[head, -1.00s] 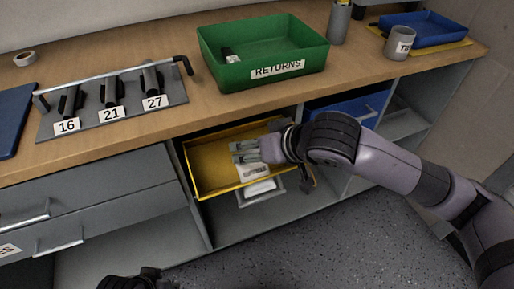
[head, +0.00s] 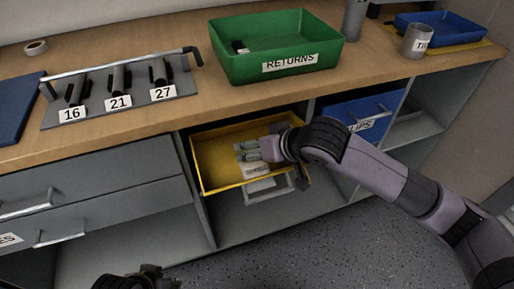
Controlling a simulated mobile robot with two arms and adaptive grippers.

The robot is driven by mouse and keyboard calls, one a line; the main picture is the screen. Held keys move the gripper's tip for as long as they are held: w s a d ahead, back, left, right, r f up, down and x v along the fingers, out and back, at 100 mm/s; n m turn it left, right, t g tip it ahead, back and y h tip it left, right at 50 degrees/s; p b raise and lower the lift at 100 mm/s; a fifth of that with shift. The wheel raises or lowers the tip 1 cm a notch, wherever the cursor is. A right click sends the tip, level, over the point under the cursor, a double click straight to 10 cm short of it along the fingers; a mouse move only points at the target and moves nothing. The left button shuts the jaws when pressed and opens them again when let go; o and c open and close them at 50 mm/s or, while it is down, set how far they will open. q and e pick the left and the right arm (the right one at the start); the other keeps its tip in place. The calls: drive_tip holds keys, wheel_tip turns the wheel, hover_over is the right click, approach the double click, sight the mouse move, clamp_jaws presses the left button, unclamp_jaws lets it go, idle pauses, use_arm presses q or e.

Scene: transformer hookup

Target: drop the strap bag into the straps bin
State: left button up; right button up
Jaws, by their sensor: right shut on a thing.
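The yellow straps bin (head: 202,187) is a shallow open tray, pulled out below the counter. My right gripper (head: 250,151) reaches over it from the right, shut on a small pale bag (head: 257,171). I take this to be the strap bag. It hangs below the fingers, over the bin near its front rim; the hand partly hides it, and I cannot tell whether it touches the bin. My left gripper (head: 138,278) shows only as a dark shape at the bottom edge; its fingers are unclear.
A green RETURNS bin (head: 238,71) stands on the counter above. A rack with tools marked 16, 21 and 27 (head: 120,103) is to the left. A blue bin (head: 357,112) sits in the right compartment. A grey cup (head: 416,42) and a blue tray (head: 440,28) are at the back right.

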drive_tip(key=o, duration=1.6)
drive_tip(key=v, duration=1.2)
drive_tip(key=shift+s, duration=0.1)
